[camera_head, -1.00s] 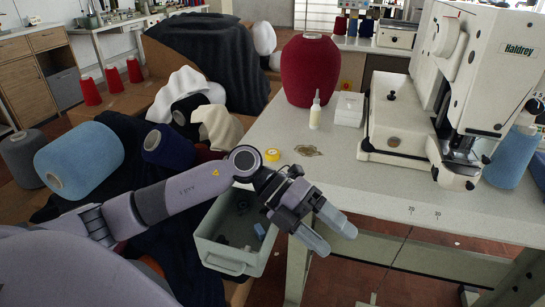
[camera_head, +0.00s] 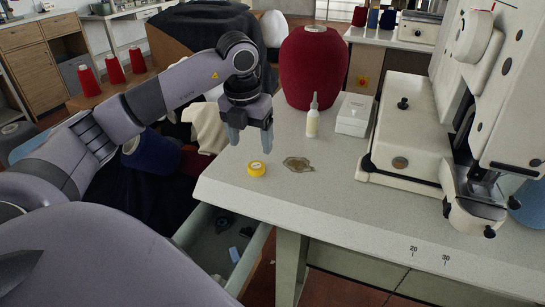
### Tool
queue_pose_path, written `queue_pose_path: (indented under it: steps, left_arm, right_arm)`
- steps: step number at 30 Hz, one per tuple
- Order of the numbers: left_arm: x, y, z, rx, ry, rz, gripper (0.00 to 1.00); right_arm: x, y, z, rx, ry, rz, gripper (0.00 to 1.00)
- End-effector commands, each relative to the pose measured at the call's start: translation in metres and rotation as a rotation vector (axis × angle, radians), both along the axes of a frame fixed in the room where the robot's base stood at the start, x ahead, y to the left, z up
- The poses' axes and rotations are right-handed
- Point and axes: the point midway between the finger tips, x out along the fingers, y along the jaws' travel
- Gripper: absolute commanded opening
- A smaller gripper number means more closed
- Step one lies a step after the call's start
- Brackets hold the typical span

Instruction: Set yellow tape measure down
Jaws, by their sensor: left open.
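The yellow tape measure (camera_head: 257,169) is a small round yellow disc lying on the pale table top (camera_head: 330,213), near its left end. My left gripper (camera_head: 251,142) is above and slightly behind it in the picture, with its fingers pointing down and spread apart. Nothing shows between the fingers, and they look apart from the tape measure. My right gripper is not in view.
A white sewing machine (camera_head: 405,127) stands at the right. A red yarn cone (camera_head: 312,68), a small bottle (camera_head: 313,117) and a white box (camera_head: 354,113) stand behind. A brownish patch (camera_head: 298,164) lies beside the tape. An open drawer (camera_head: 262,252) is below.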

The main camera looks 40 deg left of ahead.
Motion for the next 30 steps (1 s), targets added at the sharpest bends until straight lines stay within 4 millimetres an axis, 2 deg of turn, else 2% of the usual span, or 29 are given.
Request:
queue_pose_path:
  steps: [5, 18, 27, 28, 30]
  left_arm:
    - [0.001, 0.000, -0.010, -0.002, 0.003, -0.001, 0.73]
    - [0.008, -0.001, -0.066, -0.002, 0.001, -0.001, 0.73]
    - [0.009, -0.001, -0.072, -0.002, 0.000, -0.002, 0.73]
    - [0.009, -0.001, -0.072, -0.002, 0.000, -0.002, 0.70]
    - [0.009, -0.001, -0.072, -0.002, 0.000, -0.002, 0.47]
  right_arm:
    - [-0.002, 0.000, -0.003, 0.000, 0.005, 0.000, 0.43]
    - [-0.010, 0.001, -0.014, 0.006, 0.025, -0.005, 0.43]
    - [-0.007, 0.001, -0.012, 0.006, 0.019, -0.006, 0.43]
    - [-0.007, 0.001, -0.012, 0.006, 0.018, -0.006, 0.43]
    - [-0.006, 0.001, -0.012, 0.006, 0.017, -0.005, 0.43]
